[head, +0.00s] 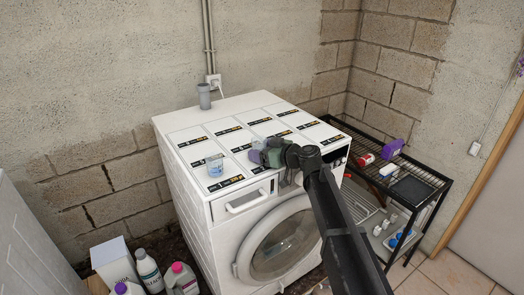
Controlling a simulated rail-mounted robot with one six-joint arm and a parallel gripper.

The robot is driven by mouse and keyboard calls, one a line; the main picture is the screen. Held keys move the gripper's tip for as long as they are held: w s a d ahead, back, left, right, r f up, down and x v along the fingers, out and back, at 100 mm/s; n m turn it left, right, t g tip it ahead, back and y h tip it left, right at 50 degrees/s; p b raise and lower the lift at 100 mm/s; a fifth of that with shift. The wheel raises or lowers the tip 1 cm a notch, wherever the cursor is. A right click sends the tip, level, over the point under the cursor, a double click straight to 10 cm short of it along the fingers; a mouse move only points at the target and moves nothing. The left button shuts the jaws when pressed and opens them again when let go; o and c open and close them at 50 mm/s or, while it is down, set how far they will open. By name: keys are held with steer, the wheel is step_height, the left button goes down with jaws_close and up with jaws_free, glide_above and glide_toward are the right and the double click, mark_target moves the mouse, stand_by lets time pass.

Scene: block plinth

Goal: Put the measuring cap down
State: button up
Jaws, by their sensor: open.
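A small pale cup with a blue patch (215,165) stands upright on the front left of the washing machine's top (240,105); it looks like the measuring cap, though it is too small to be sure. My gripper (257,156) is open, low over the front middle of the top, to the right of the cup and apart from it. A dull purple patch shows at the gripper's tip; I cannot tell whether it is a finger or a separate thing. My wrist and arm hide part of the machine's front right.
A grey cylinder (204,96) stands at the back left of the labelled top. A black wire rack (430,175) on the right holds a purple item (392,148) and a red-and-white one (365,161). Bottles (148,270) and a white box (113,263) stand at lower left.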

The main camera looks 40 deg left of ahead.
steer(key=p+v, duration=0.2)
steer(key=v, duration=1)
steer(key=d+f+m+t+h, duration=0.1)
steer(key=d+f+m+h, duration=0.25)
steer(key=d, duration=0.75)
steer(key=d+f+m+h, duration=0.2)
steer(key=d+f, duration=0.2)
steer(key=d, duration=0.7)
steer(key=s+d+f+m+h, duration=0.2)
steer(key=s+d+m+h, duration=0.1)
steer(key=d, duration=0.7)
steer(key=s+d+f+m+h, duration=0.2)
steer(key=s+d+m, duration=0.3)
steer(key=d, duration=0.6)
steer(key=s+d+f+m+h, duration=0.2)
steer(key=s+d+m+h, duration=0.2)
steer(key=d, duration=0.6)
steer(key=shift+s+d+m+h, duration=0.2)
steer(key=shift+d+m+h, duration=0.2)
steer(key=shift+h, duration=0.15)
steer(key=shift+c, duration=0.2)
